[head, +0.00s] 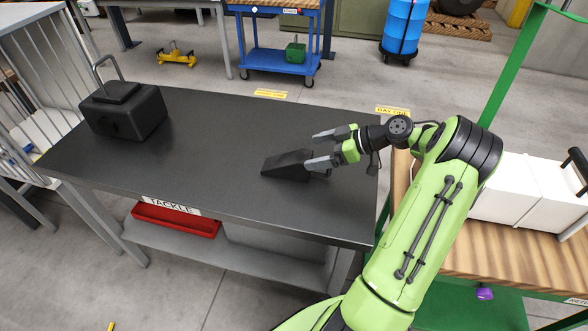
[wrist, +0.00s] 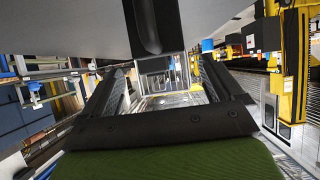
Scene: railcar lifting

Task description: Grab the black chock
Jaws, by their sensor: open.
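The black chock (head: 286,166) is a dark wedge lying on the dark tabletop, its thin end to the left in the head view. My gripper (head: 311,150) is open at the chock's right, thicker end. One finger is behind it in the picture, and the nearer finger overlaps its right part. In the wrist view the two fingers of my gripper (wrist: 160,72) stand apart with nothing clasped. A dark block at the top middle there appears to be the chock (wrist: 155,25). I cannot tell whether a finger touches it.
The dark table (head: 200,165) is mostly clear. A black block with a handle (head: 123,108) stands at its far left. A red tray (head: 176,220) sits on the shelf below. A wooden bench (head: 470,255) with white cases (head: 535,192) is at the right. A blue cart (head: 275,62) stands behind.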

